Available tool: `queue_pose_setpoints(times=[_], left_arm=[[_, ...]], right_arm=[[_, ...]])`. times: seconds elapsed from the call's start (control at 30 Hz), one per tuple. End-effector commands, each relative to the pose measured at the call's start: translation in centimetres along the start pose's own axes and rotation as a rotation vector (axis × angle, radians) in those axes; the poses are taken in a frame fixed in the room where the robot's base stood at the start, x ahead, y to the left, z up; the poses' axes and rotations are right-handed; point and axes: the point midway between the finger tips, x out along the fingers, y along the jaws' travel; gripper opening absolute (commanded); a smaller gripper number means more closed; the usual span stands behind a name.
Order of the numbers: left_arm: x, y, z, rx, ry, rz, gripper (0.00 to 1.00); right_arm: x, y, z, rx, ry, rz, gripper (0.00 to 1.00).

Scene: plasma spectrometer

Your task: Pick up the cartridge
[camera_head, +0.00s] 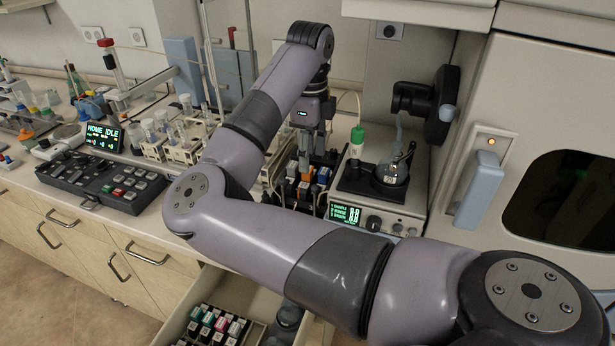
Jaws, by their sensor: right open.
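My right arm reaches across the picture, and its gripper (305,162) points down over the counter, open. Directly below it stands a cluster of upright dark cartridges (303,192) with orange, blue and white parts. The fingers are close to their tops; I cannot tell whether they touch or straddle one. More small cartridges (215,326) with pink, teal and white tops sit in rows in the open drawer at the bottom. Which one is the task's cartridge is not clear. My forearm hides part of the counter. My left gripper is not in view.
An instrument with a green display (345,214) and a green-capped bottle (357,140) stand right of the gripper. Vial racks (182,150) and a control panel (105,180) are to the left. A large cabinet (560,100) bounds the right side.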

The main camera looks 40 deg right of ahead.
Motion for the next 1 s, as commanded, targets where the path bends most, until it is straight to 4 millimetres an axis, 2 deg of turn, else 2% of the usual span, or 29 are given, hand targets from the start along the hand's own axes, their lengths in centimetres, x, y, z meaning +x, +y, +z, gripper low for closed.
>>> queue_pose_setpoints(times=[0.1,0.3,0.57,1.0], left_arm=[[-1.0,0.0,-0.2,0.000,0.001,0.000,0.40],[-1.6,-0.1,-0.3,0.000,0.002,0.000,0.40],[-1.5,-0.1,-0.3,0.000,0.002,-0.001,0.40],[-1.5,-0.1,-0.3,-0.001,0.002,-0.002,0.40]], right_arm=[[1.4,0.1,0.1,0.000,0.005,0.002,0.47],[3.8,0.1,0.3,-0.001,0.001,0.002,0.47],[4.1,0.1,0.3,-0.001,0.000,0.000,0.47],[4.1,0.1,0.3,0.000,0.000,0.001,0.18]])
